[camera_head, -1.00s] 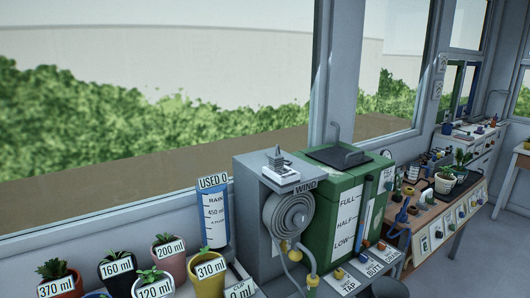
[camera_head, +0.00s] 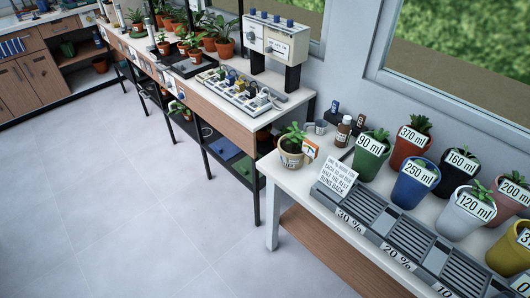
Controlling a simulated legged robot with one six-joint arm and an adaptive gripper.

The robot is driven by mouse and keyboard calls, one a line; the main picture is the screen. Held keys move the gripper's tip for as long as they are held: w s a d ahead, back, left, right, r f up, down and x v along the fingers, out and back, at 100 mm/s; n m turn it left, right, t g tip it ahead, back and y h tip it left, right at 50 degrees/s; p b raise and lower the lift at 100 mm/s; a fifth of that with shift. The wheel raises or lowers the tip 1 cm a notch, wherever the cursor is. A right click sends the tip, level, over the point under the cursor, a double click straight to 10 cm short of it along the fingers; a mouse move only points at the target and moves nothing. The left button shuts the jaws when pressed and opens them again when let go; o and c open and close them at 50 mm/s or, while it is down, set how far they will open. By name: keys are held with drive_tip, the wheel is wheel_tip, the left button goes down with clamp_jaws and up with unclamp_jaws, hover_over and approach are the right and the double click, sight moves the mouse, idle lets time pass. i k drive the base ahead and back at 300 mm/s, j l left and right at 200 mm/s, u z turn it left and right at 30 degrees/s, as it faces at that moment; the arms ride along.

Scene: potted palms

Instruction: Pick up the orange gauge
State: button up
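No other clear orange gauge shows. My gripper is not in view.
The near bench (camera_head: 291,184) holds several labelled pots, such as a green 90 ml pot (camera_head: 370,157), and grey slotted trays (camera_head: 375,215) with percent labels. A white sign (camera_head: 338,176) leans near the trays. A second bench (camera_head: 207,92) stands further left. The tiled floor (camera_head: 140,190) is clear.

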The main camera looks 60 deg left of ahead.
sight(309, 148)
drive_tip(key=u, duration=1.95)
drive_tip(key=i+j+z, duration=0.15)
drive_tip(key=i+j, duration=0.4)
drive_tip(key=i, duration=0.2)
drive_tip(key=i+j+z, duration=0.2)
drive_tip(key=i+j, duration=0.4)
drive_tip(key=i, duration=0.15)
